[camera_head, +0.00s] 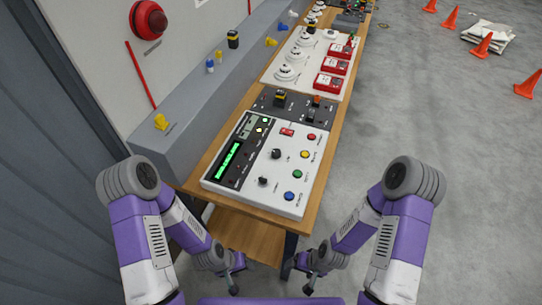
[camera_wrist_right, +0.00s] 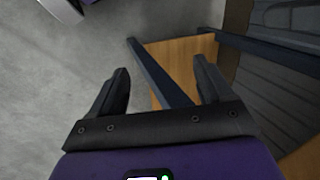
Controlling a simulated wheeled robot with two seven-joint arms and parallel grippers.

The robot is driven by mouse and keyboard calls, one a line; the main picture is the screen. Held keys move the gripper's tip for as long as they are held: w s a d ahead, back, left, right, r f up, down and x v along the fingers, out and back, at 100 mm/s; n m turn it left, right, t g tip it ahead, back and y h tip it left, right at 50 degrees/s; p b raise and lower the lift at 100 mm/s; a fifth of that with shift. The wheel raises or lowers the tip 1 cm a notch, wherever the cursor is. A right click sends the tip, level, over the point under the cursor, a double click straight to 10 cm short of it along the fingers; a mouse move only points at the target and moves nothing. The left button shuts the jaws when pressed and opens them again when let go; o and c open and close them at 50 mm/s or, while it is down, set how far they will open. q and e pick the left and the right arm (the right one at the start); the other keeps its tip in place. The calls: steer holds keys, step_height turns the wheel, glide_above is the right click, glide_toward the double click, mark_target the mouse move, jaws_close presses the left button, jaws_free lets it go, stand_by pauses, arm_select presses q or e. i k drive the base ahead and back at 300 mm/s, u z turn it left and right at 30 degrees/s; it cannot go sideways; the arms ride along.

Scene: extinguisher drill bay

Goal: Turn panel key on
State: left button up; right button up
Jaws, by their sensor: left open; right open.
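The white control panel (camera_head: 237,194) lies on the wooden bench. It has a green-lit display (camera_head: 228,160), a black knob (camera_head: 276,153), a smaller dark knob (camera_head: 263,180), a red switch (camera_head: 287,131) and several coloured buttons down its right side. I cannot tell for sure which small part is the panel key. My left gripper (camera_head: 236,275) is low in front of the bench, below the panel, open and empty. My right gripper (camera_head: 305,275) is also low near the bench's front end, open and empty. Its two parted fingers show in the right wrist view (camera_wrist_right: 162,88).
A dark switch box (camera_head: 263,103) sits behind the panel. Further back are white detectors (camera_head: 287,74) and red call points (camera_head: 327,85). A grey ledge (camera_head: 176,140) with yellow parts borders the bench's left side. Orange cones (camera_head: 484,44) stand on the open floor at right.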

mark_target(263, 181)
steer(key=u, duration=1.85)
steer(key=k, duration=0.95)
steer(key=z, duration=0.25)
steer(key=i, duration=0.5)
steer(key=z, duration=0.05)
